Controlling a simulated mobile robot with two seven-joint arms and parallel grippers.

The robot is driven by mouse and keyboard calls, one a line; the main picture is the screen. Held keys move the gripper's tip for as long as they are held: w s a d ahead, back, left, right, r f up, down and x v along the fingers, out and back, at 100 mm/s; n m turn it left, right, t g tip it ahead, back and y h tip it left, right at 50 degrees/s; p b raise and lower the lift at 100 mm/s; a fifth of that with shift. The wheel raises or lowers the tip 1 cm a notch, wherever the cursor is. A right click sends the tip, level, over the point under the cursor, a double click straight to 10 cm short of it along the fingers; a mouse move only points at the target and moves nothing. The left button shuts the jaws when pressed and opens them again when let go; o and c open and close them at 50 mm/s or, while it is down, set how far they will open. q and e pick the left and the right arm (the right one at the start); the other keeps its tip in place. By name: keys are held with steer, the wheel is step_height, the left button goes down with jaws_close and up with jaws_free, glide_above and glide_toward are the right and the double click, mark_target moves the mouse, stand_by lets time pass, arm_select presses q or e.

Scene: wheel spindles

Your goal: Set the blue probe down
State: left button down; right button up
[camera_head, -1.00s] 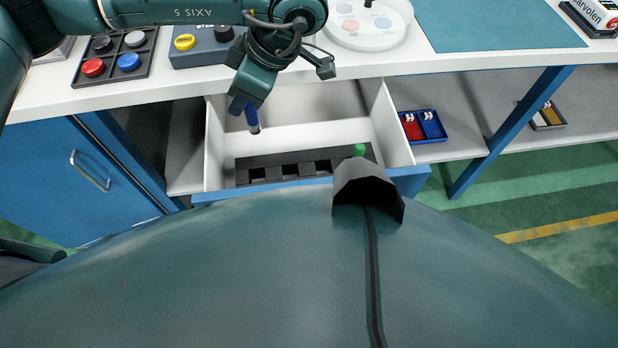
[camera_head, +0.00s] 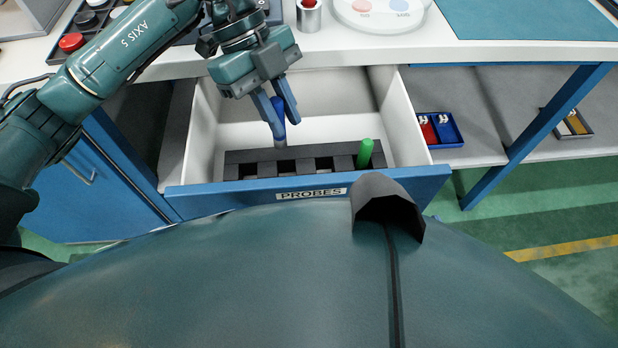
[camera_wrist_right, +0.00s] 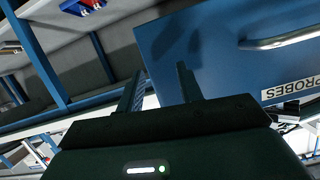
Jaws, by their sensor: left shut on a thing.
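The blue probe (camera_head: 279,118) is pinched in my left gripper (camera_head: 283,117), close to upright, grey tip down. The tip is at the rear edge of the black slotted rack (camera_head: 303,153), left of its middle in the picture; I cannot tell whether it touches. The rack lies in the open white drawer (camera_head: 205,120), whose blue front reads PROBES. A green probe (camera_head: 365,153) stands near the rack's right end. Other rack slots look empty. My right gripper (camera_wrist_right: 161,70) is open and empty in the right wrist view, by the drawer's blue front (camera_wrist_right: 215,50).
The white counter (camera_head: 345,48) runs behind the drawer, with a red-topped metal cylinder (camera_head: 308,14), a white round plate (camera_head: 378,14) and a teal mat (camera_head: 530,18). A blue tray (camera_head: 440,129) sits on the shelf right of the drawer. My body fills the foreground.

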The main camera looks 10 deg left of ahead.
mark_target(285, 139)
arm_select(q)
steer(key=n, duration=0.1)
steer(key=n+t, duration=0.1)
steer(key=shift+d+f+n+h+b, duration=0.3)
steer(key=shift+d+f+n, duration=0.05)
steer(key=shift+d+n, duration=0.05)
step_height(285, 139, down, 6)
steer(key=shift+f+b, duration=0.25)
steer(key=shift+b, duration=0.35)
steer(key=shift+f+b, duration=0.3)
steer(key=shift+f, duration=1.3)
arm_select(e)
steer(key=shift+d+f+t, duration=0.1)
steer(key=shift+d+t, duration=0.2)
steer(key=shift+d, duration=0.05)
arm_select(q)
steer(key=shift+f, duration=0.1)
steer(key=c, duration=1.3)
jaws_free()
